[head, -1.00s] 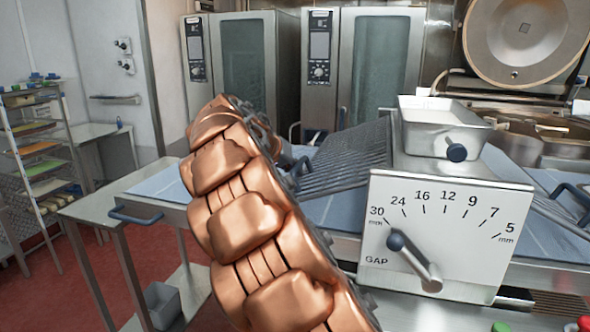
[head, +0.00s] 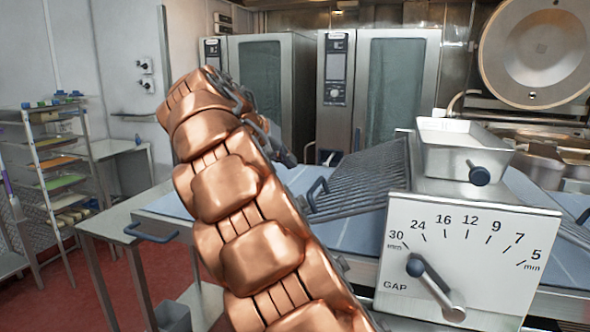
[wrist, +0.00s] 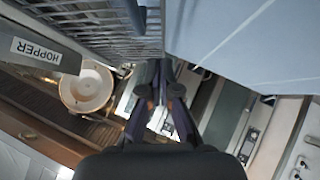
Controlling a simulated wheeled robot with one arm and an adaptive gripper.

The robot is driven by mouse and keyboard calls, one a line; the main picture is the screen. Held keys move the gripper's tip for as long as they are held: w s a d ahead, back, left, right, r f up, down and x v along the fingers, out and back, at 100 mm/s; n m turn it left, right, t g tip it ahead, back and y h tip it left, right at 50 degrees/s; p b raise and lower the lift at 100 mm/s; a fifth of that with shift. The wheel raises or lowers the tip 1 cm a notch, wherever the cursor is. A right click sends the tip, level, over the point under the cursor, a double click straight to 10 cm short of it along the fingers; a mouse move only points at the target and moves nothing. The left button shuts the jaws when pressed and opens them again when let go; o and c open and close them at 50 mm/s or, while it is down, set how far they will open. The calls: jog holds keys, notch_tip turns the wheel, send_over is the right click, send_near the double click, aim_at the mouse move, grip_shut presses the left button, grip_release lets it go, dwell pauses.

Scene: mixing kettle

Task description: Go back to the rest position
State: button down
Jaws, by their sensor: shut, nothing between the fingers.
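My gripper (wrist: 158,92) shows in the wrist view with its two dark fingers close together and nothing between them. It hangs in the air, apart from any object.
A machine with a gap dial (head: 460,265) stands at the right, its lever near 30. A steel tray (head: 462,150) sits on top. A wire guard (head: 360,180) and blue belt (head: 350,232) lie beside it. Ovens (head: 375,90) stand behind; a rack (head: 58,170) is at left.

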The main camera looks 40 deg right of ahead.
jog(key=shift+s+a+r, duration=0.1)
jog(key=shift+a+r, duration=0.15)
jog(key=shift+a, duration=0.05)
jog(key=s+a+f+n+g+y+p, duration=0.1)
jog(key=s+a+f+n+y, duration=0.2)
jog(key=s+a+f, duration=0.4)
jog(key=s+a+f+n+g+y+p, duration=0.1)
jog(key=s+a+f+n+y, duration=0.2)
jog(key=s+a+f, duration=0.5)
jog(key=s+a+f+n+g+y+p, duration=0.1)
jog(key=s+a+f+y, duration=0.3)
jog(key=s, duration=1.8)
jog(key=a+f+n+g, duration=0.1)
jog(key=a+f, duration=0.3)
jog(key=f, duration=0.5)
jog(key=shift+s+f+n, duration=0.15)
jog(key=shift+n, duration=0.25)
jog(key=shift+d, duration=0.15)
